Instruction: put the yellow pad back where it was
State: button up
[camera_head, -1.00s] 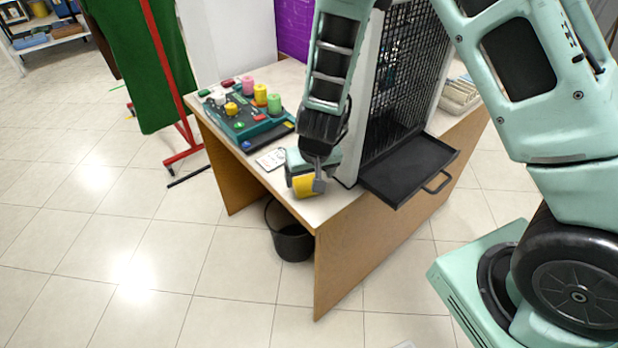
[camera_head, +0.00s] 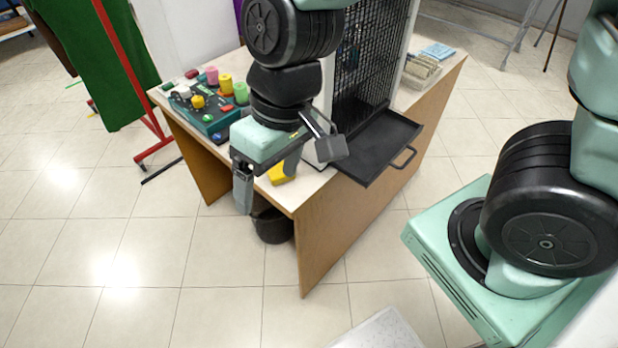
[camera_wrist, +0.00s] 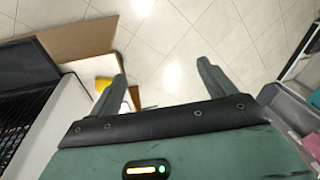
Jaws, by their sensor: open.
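The yellow pad (camera_head: 282,174) is near the front corner of the table (camera_head: 310,190), partly hidden by my gripper in the head view. My gripper (camera_head: 266,186) is open, in front of the pad and by the table's front edge. In the wrist view, the two fingers of my gripper (camera_wrist: 162,70) are spread with only floor seen between their tips. There the yellow pad (camera_wrist: 103,84) shows beside and behind the left finger, partly covered by it. I cannot tell whether the pad touches a finger.
A black mesh panel (camera_head: 368,60) and a black shelf with a handle (camera_head: 375,148) stand to the right. A dark bin (camera_head: 272,226) is below. A red-framed rack (camera_head: 130,80) is left.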

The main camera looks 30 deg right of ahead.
jog(key=s+d+r+n+h, duration=0.2)
jog(key=s+d+r, duration=0.1)
jog(key=s, duration=0.3)
jog(key=shift+s+n, duration=0.2)
jog(key=shift+n, duration=0.1)
dwell(0.8)
